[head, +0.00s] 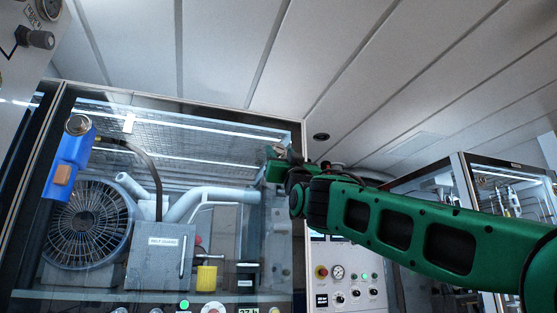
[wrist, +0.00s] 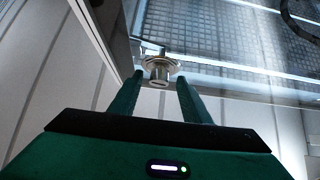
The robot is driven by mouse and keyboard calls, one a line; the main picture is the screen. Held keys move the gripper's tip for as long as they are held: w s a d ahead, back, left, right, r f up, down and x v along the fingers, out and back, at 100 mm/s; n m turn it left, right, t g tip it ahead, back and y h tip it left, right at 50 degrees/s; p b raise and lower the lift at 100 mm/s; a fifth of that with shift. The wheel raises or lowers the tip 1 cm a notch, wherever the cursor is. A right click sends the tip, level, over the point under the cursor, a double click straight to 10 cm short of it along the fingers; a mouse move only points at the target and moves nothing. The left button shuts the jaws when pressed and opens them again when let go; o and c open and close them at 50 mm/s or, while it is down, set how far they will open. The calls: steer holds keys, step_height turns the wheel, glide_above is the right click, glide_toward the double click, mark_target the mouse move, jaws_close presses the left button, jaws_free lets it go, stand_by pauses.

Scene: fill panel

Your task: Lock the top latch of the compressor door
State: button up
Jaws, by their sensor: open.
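The compressor door (head: 220,160) is a large glass panel in a dark frame, and it looks closed. In the wrist view the top latch (wrist: 159,68) is a round metal knob with a slot, near the corner of the door frame. My gripper (wrist: 155,88) is open, with one green finger on each side of the latch's near end. I cannot tell whether the fingers touch it. In the head view my gripper (head: 280,160) is at the upper right of the door, and the latch is hidden there.
Behind the glass are a fan (head: 86,222), grey pipes and a box marked belt guard (head: 160,257). A blue device (head: 68,163) hangs at the left. A control panel (head: 345,283) with knobs and a gauge is below my arm. Another glass cabinet (head: 510,190) stands at the right.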

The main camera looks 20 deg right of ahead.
steer(key=shift+w+r, duration=0.25)
steer(key=shift+w, duration=0.05)
steer(key=c, duration=1)
steer(key=shift+c, duration=0.2)
steer(key=shift+d+n, duration=0.1)
steer(key=shift+n, duration=0.2)
steer(key=n+y, duration=0.3)
steer(key=y, duration=0.1)
steer(key=shift+d+r+n+g, duration=0.1)
steer(key=shift+d+n+g, duration=0.1)
steer(key=shift+n+g, duration=0.15)
steer(key=shift+n+g+y, duration=0.35)
steer(key=shift+n+y, duration=1.05)
steer(key=shift+n, duration=0.05)
